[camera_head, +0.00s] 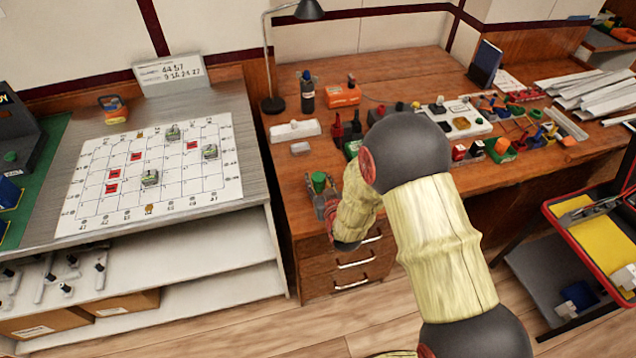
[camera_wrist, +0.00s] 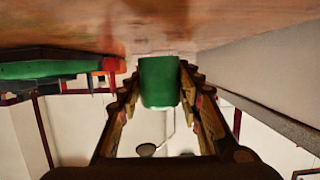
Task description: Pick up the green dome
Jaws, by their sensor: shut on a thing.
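The green dome (camera_wrist: 159,80) is between the two fingers of my gripper (camera_wrist: 160,100) in the wrist view, and the fingers close on its sides. It looks like a plain green rounded cylinder there. In the head view the green dome (camera_head: 319,180) shows at the left front part of the wooden desk, at the tip of my gripper (camera_head: 324,200). My arm hides part of the desk behind it. I cannot tell whether the dome touches the desk top.
The wooden desk (camera_head: 385,65) holds a white block (camera_head: 295,130), a dark bottle (camera_head: 307,92), an orange box (camera_head: 342,95) and a crowd of small coloured parts to the right. A grey bench with a white grid sheet (camera_head: 110,160) stands at the left.

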